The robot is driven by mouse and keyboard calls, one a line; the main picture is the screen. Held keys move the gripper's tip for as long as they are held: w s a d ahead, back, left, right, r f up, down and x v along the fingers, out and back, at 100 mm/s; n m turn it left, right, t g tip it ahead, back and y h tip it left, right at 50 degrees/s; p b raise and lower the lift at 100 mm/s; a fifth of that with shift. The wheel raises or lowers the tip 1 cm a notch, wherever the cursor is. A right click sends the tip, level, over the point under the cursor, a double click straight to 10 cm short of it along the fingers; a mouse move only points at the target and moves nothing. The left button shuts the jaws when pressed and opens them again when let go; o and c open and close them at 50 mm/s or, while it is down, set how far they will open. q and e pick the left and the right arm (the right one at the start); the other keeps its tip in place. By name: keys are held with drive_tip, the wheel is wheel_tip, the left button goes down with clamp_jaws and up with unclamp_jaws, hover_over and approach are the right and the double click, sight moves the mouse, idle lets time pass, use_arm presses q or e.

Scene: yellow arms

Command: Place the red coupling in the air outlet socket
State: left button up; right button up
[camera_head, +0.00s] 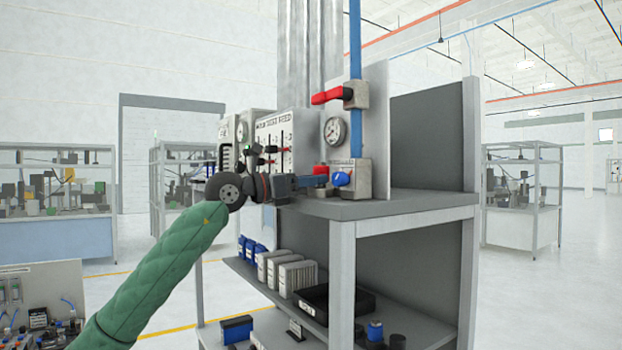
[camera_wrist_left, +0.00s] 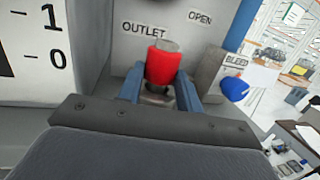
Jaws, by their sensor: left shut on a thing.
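The red coupling (camera_wrist_left: 162,66) is between the two blue fingers of my left gripper (camera_wrist_left: 160,78), which is shut on it. A grey metal end shows above the red body and a metal ring below it. The panel behind carries the word OUTLET (camera_wrist_left: 143,29). I cannot tell whether the coupling's end is in the outlet socket, which I cannot make out. In the head view my left gripper (camera_head: 312,181) reaches in front of the bench panel, and the coupling shows as a small red patch (camera_head: 321,170). My right gripper is not in view.
A blue knob (camera_head: 341,179) marked BLEED in the wrist view (camera_wrist_left: 234,89) is close to the right of the gripper. Above it are a red lever valve (camera_head: 332,96) and a gauge (camera_head: 335,131). The bench top (camera_head: 400,205) is bare at right.

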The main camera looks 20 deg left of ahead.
use_arm(q)
drive_tip(key=shift+s+a, duration=0.1)
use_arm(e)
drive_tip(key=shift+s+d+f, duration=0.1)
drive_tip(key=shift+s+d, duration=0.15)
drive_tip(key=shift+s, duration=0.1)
use_arm(q)
drive_tip(key=shift+f, duration=0.25)
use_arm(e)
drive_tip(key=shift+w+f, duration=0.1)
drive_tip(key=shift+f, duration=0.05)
use_arm(q)
drive_tip(key=shift+a+f+b, duration=0.1)
drive_tip(key=shift+f+b, duration=0.1)
drive_tip(key=shift+b, duration=0.25)
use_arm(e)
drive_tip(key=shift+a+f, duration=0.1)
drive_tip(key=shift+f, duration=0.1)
use_arm(q)
drive_tip(key=o, duration=1.1)
drive_tip(key=shift+o, duration=0.2)
drive_tip(key=shift+f, duration=0.1)
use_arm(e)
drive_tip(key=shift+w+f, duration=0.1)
use_arm(q)
drive_tip(key=shift+s+a, duration=0.1)
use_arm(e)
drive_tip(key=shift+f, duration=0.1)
